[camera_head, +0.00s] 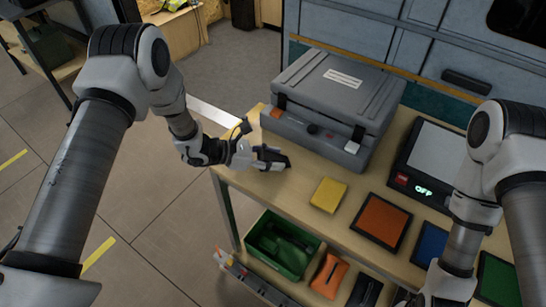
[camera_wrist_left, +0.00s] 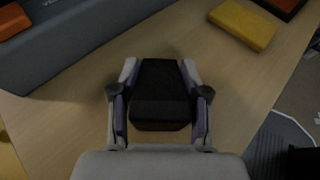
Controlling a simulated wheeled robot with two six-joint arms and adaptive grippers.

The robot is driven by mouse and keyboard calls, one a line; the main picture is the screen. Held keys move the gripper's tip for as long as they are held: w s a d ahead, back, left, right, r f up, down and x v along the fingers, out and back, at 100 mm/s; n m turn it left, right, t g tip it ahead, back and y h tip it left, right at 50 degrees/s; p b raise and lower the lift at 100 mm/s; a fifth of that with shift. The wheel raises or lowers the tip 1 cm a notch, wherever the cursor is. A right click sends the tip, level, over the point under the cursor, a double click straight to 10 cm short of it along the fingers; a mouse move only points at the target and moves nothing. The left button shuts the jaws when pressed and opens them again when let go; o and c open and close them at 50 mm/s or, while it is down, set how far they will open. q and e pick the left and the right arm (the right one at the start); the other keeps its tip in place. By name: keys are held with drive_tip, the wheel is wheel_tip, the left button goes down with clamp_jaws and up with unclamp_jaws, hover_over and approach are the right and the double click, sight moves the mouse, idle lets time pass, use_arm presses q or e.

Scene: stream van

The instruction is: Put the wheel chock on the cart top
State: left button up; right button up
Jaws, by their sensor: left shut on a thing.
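The wheel chock (camera_wrist_left: 160,92) is a black block. My left gripper (camera_head: 272,158) is shut on it, with a finger on each side in the left wrist view. In the head view the chock (camera_head: 279,156) is a small dark shape at the fingertips, over the left end of the cart top (camera_head: 295,190). The cart top is pale wood and also fills much of the left wrist view (camera_wrist_left: 235,85). I cannot tell whether the chock touches the wood. My right arm reaches down at lower right; its fingers are not clear.
A grey case (camera_head: 335,95) stands behind the chock. A yellow block (camera_head: 328,195), an orange panel (camera_head: 382,221), a blue panel (camera_head: 430,244) and a device reading OFF (camera_head: 425,165) lie rightward. A green bin (camera_head: 283,245) and orange pouch (camera_head: 329,275) are below.

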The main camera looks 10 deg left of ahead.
use_arm(q)
drive_tip(key=o, duration=1.3)
drive_tip(key=shift+f, duration=0.1)
drive_tip(key=shift+a+r+p, duration=0.15)
drive_tip(key=shift+r+p, duration=0.15)
drive_tip(key=b+v, duration=0.1)
drive_tip(key=v, duration=1)
drive_tip(key=shift+s+a, duration=0.2)
drive_tip(key=shift+a, duration=0.05)
